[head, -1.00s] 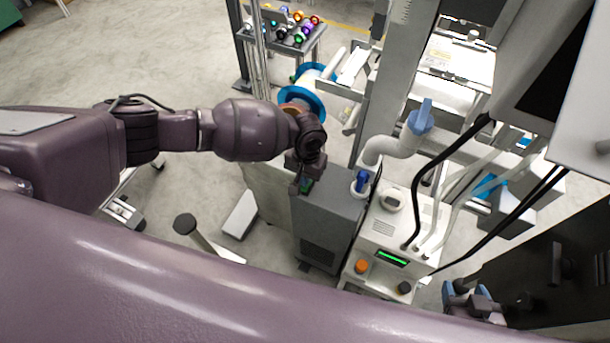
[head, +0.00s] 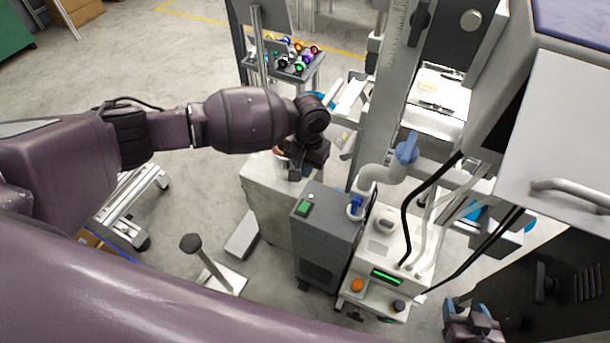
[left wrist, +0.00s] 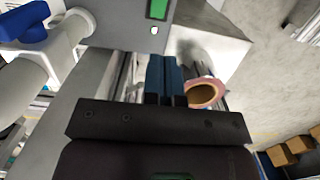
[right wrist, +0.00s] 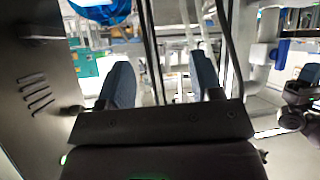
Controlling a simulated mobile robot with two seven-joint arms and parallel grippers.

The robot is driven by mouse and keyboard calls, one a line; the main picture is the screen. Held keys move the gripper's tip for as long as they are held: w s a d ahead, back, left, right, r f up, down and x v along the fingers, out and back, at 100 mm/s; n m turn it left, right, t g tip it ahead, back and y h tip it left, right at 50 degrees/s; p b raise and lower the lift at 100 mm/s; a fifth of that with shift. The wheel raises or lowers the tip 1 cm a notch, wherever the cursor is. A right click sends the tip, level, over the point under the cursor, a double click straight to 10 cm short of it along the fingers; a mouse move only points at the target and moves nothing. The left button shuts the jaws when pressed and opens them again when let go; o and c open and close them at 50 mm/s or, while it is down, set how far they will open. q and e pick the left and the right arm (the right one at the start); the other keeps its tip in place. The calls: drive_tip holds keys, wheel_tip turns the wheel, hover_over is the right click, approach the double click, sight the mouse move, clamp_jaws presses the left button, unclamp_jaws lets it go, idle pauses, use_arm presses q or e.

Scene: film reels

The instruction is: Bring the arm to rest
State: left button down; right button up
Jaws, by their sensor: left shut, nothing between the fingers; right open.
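My left arm (head: 245,120) reaches in from the left in the head view. My left gripper (head: 296,172) points down above the pale cabinet, behind the grey box. In the left wrist view its blue fingers (left wrist: 166,78) are together with nothing between them. A pinkish ring-shaped roll (left wrist: 206,92) shows just right of the fingertips; I cannot tell whether they touch. My right gripper (head: 472,308) is at the lower right of the head view, beside the dark cabinet. In the right wrist view its fingers (right wrist: 160,80) are wide apart and empty.
The grey box (head: 325,235) with a green button (head: 304,207) stands just in front of my left gripper. Right of it are a white unit (head: 380,270), a curved pipe (head: 385,178) and black cables. A pedal post (head: 205,258) stands on the floor at left.

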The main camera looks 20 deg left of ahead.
use_arm(q)
drive_tip(key=shift+r, duration=0.15)
idle(0.4)
drive_tip(key=s+d+f+t+h, duration=0.5)
drive_tip(key=s+d+f+h, duration=0.15)
drive_tip(key=s, duration=0.25)
drive_tip(key=s+a+t+y, duration=0.3)
drive_tip(key=s+a, duration=0.4)
drive_tip(key=a, duration=0.3)
drive_tip(key=s+a+n+t+y, duration=0.1)
drive_tip(key=s+a+t+y, duration=0.2)
drive_tip(key=s+a, duration=0.4)
drive_tip(key=a+t, duration=0.1)
drive_tip(key=a, duration=0.3)
drive_tip(key=shift+a+r+t, duration=0.2)
drive_tip(key=shift+t, duration=0.1)
drive_tip(key=shift+y, duration=0.25)
